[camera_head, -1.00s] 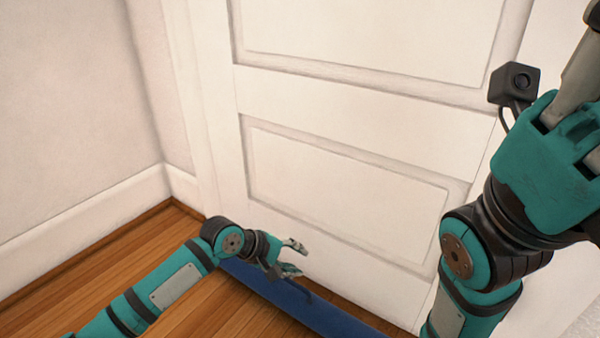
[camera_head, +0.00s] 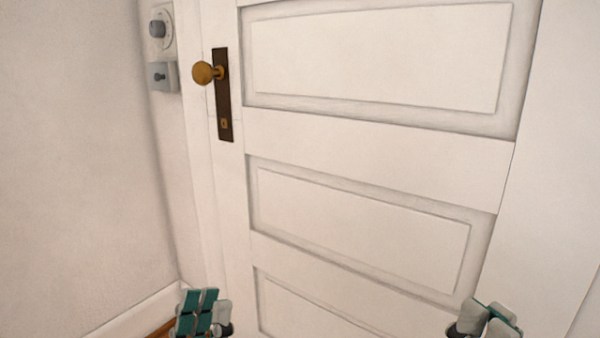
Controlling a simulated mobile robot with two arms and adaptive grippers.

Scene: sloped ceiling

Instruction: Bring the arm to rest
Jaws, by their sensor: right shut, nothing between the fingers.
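My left gripper (camera_head: 200,310) is at the bottom edge, left of centre, in front of the lower left part of the door. Its teal and grey fingers point up; I cannot tell whether they are parted. My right gripper (camera_head: 487,318) is at the bottom right, in front of the door's right edge. It is shut and empty. Both arms below the grippers are out of the picture.
A white panelled door (camera_head: 380,150) fills the middle and looks shut. It has a brass knob (camera_head: 203,73) on a dark plate (camera_head: 224,115). Grey switches (camera_head: 161,77) are on the wall at left. A white baseboard (camera_head: 140,312) runs along the bottom left.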

